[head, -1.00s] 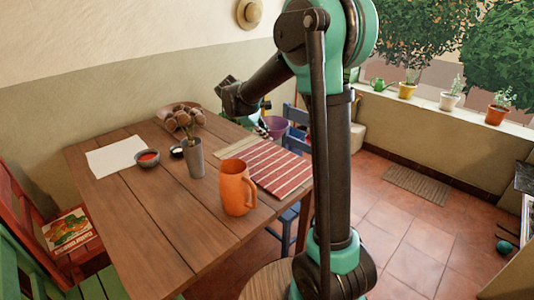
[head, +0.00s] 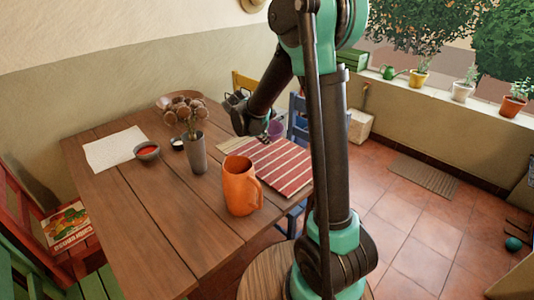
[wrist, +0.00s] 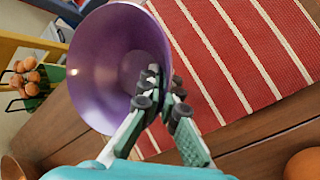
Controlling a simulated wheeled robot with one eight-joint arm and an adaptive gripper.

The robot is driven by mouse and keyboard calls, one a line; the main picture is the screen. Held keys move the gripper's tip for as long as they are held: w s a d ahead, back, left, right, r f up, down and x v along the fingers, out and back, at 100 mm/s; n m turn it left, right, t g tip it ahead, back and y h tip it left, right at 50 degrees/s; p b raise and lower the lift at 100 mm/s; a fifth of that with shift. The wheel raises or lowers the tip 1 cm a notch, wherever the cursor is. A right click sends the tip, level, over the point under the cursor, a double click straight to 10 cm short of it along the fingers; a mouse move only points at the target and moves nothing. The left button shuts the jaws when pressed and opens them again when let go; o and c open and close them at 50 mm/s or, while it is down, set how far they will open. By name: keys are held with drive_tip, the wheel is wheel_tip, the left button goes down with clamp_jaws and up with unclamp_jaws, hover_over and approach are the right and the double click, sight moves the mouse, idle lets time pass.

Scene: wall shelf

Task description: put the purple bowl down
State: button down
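The purple bowl (wrist: 112,55) is large in the wrist view, its inside facing the camera. My gripper (wrist: 163,92) is shut on the bowl's rim at its lower right, one finger on each side of the wall. In the head view the bowl (head: 275,129) shows small beside my gripper (head: 262,139), partly hidden by it, near the far end of the red striped placemat (head: 268,163). The placemat (wrist: 235,60) also shows behind the bowl and fingers in the wrist view. I cannot tell how high the bowl is above it.
An orange mug (head: 240,187) stands in front of the placemat. A grey vase with brown flowers (head: 197,153), a small bowl with red contents (head: 147,151) and a white paper (head: 113,149) are to its left. A blue chair (head: 298,122) stands behind the table's right side.

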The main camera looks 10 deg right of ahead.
drive_tip(key=shift+f, duration=3.2)
drive_tip(key=c, duration=1.7)
unclamp_jaws()
drive_tip(key=shift+f, duration=0.1)
drive_tip(key=v, duration=1.2)
drive_tip(key=s+d+f+m+y, duration=0.1)
drive_tip(key=s+d+f+m, duration=0.1)
drive_tip(key=s+m, duration=0.3)
drive_tip(key=s+d+f+m+y, duration=0.2)
drive_tip(key=s+d+m, duration=0.3)
drive_tip(key=s, duration=0.5)
drive_tip(key=s+d+f+m+y, duration=0.2)
drive_tip(key=s+d+m, duration=0.2)
drive_tip(key=s, duration=0.4)
drive_tip(key=shift+s+f+m, duration=0.3)
drive_tip(key=shift+f+m, duration=0.1)
drive_tip(key=shift+m, duration=0.3)
